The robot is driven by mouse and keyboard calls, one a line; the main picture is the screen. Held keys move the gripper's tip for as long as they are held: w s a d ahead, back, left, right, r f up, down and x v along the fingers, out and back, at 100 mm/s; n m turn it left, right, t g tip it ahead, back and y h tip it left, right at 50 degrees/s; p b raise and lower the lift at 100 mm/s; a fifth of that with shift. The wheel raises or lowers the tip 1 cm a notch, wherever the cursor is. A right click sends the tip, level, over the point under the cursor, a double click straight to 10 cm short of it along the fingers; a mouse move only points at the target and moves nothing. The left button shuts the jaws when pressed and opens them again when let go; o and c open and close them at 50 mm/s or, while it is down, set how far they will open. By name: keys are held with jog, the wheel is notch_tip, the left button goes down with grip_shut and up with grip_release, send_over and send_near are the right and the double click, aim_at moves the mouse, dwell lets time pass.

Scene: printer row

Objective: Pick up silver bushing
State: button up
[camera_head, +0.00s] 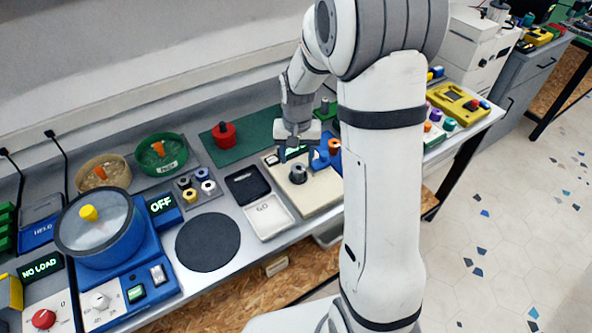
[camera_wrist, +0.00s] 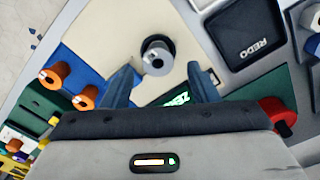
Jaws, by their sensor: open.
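The silver bushing (camera_head: 298,173) stands upright on a beige plate (camera_head: 318,190) in the middle of the bench, with a dark ring around its base. In the wrist view the silver bushing (camera_wrist: 157,61) shows from above with its hole visible, on the beige plate (camera_wrist: 110,30). My gripper (camera_head: 296,153) hangs above the bushing, pointing down. In the wrist view the fingers of my gripper (camera_wrist: 158,75) are spread, one toward each side of the bushing, with nothing between them. I cannot tell the exact height gap.
A black REDO tray (camera_wrist: 246,38) and a white GO tray (camera_head: 269,217) lie left of the plate in the head view. Orange bushings (camera_wrist: 84,98) stand close by. A red knobbed object (camera_head: 224,135) sits on a green mat (camera_head: 255,141) behind. A round black pad (camera_head: 208,243) is bare.

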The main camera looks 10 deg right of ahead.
aim_at(299, 168)
jog(key=f, duration=0.3)
jog(key=f+p, duration=0.1)
jog(key=f, duration=0.2)
jog(key=shift+w+d, duration=0.1)
jog(key=shift+d, duration=0.1)
jog(key=c, duration=0.9)
